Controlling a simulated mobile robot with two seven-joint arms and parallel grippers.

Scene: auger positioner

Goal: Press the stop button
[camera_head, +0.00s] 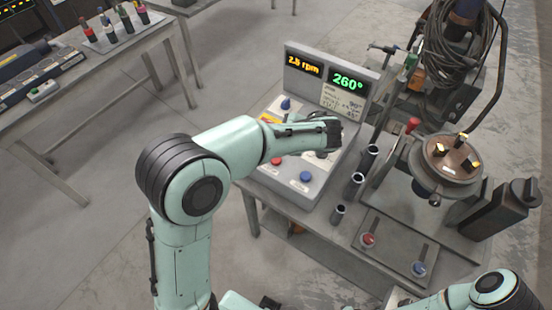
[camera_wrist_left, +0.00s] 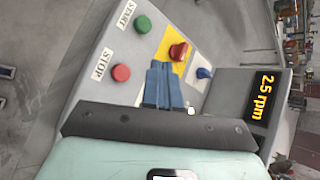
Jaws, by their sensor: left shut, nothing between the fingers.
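The red stop button (camera_wrist_left: 121,73), beside its STOP label (camera_wrist_left: 103,63), sits on the sloped grey control panel (camera_head: 318,188) in the left wrist view. My left gripper (camera_wrist_left: 165,66) is shut and empty, its fingers pointing over the panel. In that picture its tips are right of the stop button and just below the red mushroom button (camera_wrist_left: 178,50) on its yellow plate. I cannot tell how far above the panel they are. In the head view a red button (camera_head: 277,161) shows below my left forearm; its label is not readable. My right gripper is not in view.
A green start button (camera_wrist_left: 142,24) and a blue knob (camera_wrist_left: 204,73) are on the same panel. Its displays read 2.5 rpm (camera_head: 304,65) and 260° (camera_head: 348,83). Several dark tubes (camera_head: 355,184) stand right of the panel, near a round positioner table (camera_head: 450,160).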

